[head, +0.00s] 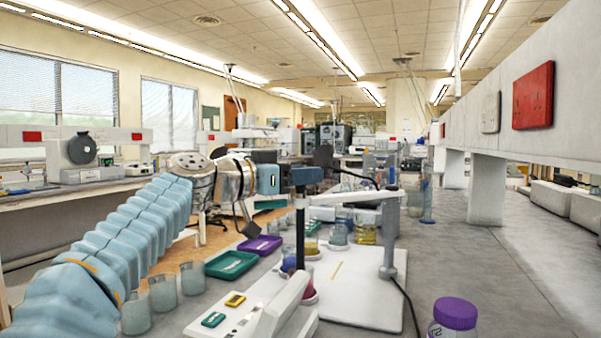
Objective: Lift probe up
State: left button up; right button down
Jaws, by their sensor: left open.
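A dark upright probe (300,228) stands at the stand's arm, above the white meter at the front of the bench. Its lower end is by a small beaker with red contents (309,292), partly hidden by the meter. The grey stand (388,262) rises from a white base plate (365,300), and its pale arm (355,198) reaches left to the probe. My left gripper (298,176) is open beside the probe's top, reaching in from the left at that height. I cannot tell whether its fingers touch the probe. My right gripper is not in view.
Several clear beakers (163,293) stand at the front left. A green tray (231,265) and a purple tray (258,247) lie behind them. A purple-lidded jar (455,314) stands at the front right. A yellow-filled beaker (366,231) stands behind the base plate. The bench at right is clear.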

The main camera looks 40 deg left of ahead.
pick_arm(q)
grip_shut()
jog(key=shift+r, duration=0.1)
notch_tip(320, 180, up, 7)
jog(key=shift+f, duration=0.1)
jog(key=shift+r, duration=0.5)
grip_release()
jog(key=shift+r+p, duration=0.15)
jog(key=shift+p, duration=0.15)
